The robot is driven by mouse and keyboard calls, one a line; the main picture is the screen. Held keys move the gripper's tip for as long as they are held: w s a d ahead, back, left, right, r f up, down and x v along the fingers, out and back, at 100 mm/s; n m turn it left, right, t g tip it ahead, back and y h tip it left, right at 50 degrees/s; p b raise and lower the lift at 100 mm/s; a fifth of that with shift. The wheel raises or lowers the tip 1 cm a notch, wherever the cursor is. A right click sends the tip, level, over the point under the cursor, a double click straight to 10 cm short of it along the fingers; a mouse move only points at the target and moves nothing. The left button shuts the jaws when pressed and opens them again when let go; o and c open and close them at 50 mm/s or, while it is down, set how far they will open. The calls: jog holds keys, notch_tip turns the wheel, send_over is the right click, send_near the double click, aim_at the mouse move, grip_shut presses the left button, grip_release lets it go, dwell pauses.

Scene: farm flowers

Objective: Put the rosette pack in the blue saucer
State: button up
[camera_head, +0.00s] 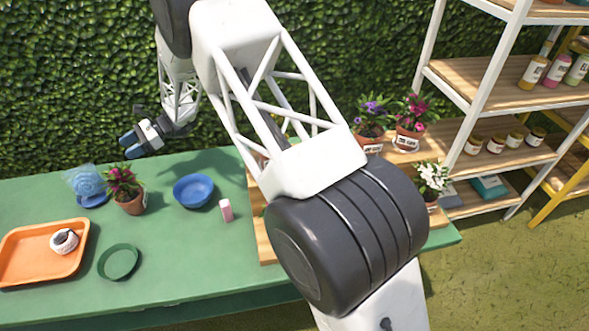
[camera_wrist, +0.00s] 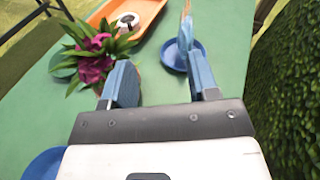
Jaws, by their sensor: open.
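The rosette pack (camera_head: 84,178) is a clear bluish pack at the left back of the green table. It appears to stand in the blue saucer (camera_head: 93,201), which shows partly below it. In the wrist view the pack (camera_wrist: 186,32) is seen nearly edge-on over the saucer (camera_wrist: 172,58), just beyond my right-hand finger. My gripper (camera_head: 129,145) is open and empty, raised above the table's back part, right of the pack in the head view. Its two blue fingers (camera_wrist: 160,78) are apart in the wrist view. I see no contact between them and the pack.
A magenta potted plant (camera_head: 130,198) stands beside the saucer, near below my gripper. A blue bowl (camera_head: 193,190), a pink bottle (camera_head: 226,210), a green ring-like dish (camera_head: 119,262) and an orange tray (camera_head: 20,272) with a white roll share the table (camera_head: 170,260). A hedge stands behind.

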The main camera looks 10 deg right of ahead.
jog(key=s+d+r+n+t+h, duration=0.1)
jog(key=s+d+r+n+h, duration=0.1)
jog(key=s+d+r, duration=0.65)
jog(key=s+d+r+n+t+h, duration=0.1)
jog(key=s+d+r+n+h, duration=0.25)
jog(key=d, duration=0.75)
jog(key=s+d+r+n+t+h, duration=0.1)
jog(key=s+d+r+t+h, duration=0.1)
jog(key=s+d+r, duration=0.65)
jog(key=s+d+r+n+t+h, duration=0.2)
jog(key=s+d+n+t+h, duration=0.2)
jog(key=s+d, duration=2.1)
jog(key=t+h, duration=0.1)
jog(key=h, duration=0.2)
jog(key=shift+s+d+n, duration=0.25)
jog(key=shift+s+n, duration=0.1)
